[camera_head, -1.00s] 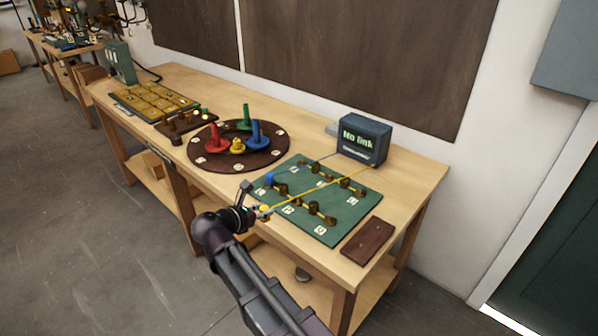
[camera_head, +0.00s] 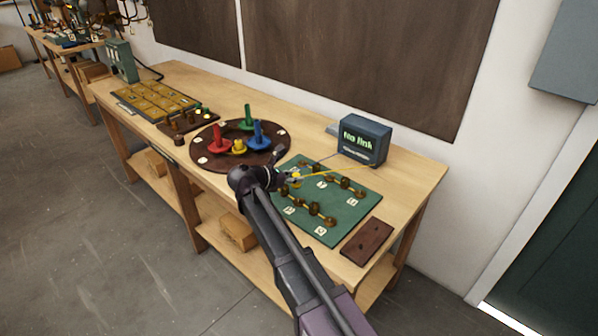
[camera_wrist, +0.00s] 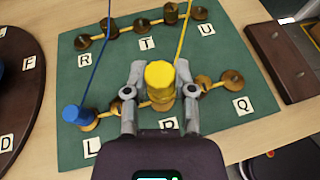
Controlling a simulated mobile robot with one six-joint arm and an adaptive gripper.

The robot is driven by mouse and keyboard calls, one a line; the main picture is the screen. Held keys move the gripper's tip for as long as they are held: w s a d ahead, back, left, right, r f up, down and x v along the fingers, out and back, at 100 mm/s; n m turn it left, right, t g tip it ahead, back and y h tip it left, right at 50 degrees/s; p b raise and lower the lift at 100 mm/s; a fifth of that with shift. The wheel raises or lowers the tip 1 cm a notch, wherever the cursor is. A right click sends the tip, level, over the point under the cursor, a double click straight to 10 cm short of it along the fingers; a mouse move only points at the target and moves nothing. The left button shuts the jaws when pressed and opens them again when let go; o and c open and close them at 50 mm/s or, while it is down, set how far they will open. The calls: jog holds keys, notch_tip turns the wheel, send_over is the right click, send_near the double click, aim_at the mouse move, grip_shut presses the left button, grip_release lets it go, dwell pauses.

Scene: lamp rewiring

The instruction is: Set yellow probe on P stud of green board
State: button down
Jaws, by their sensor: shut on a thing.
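The green board (camera_head: 352,211) lies on the bench with brass studs and letter tiles. In the wrist view its bare surface (camera_wrist: 226,58) shows under my gripper (camera_wrist: 160,82). The gripper is shut on the yellow probe (camera_wrist: 160,75), which covers the middle of the near stud row. A partly hidden tile, seemingly P (camera_wrist: 168,123), sits just below it. I cannot tell whether the probe touches a stud. A blue probe (camera_wrist: 78,113) stands at the left stud by tile L (camera_wrist: 92,148). In the head view my gripper (camera_head: 290,180) is over the board's left part.
The meter (camera_head: 364,140) behind the board has a blurred display, apparently "No link"; a yellow lead runs from it to the probe. A round brown disc (camera_head: 205,160) with coloured pegs stands left. A brown plate (camera_head: 361,241) lies right of the board.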

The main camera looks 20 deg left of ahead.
aim_at(298, 201)
jog(key=shift+w+d+r, duration=0.1)
jog(key=shift+w+d, duration=0.2)
jog(key=shift+w, duration=0.3)
jog(key=shift+f, duration=0.2)
notch_tip(298, 201, down, 6)
jog(key=b, duration=0.6)
jog(key=shift+f+b, duration=0.2)
jog(key=shift+b, duration=0.2)
jog(key=shift+f+b, duration=0.6)
dwell(0.4)
jog(key=shift+c, duration=1.8)
grip_release()
jog(key=shift+r, duration=0.2)
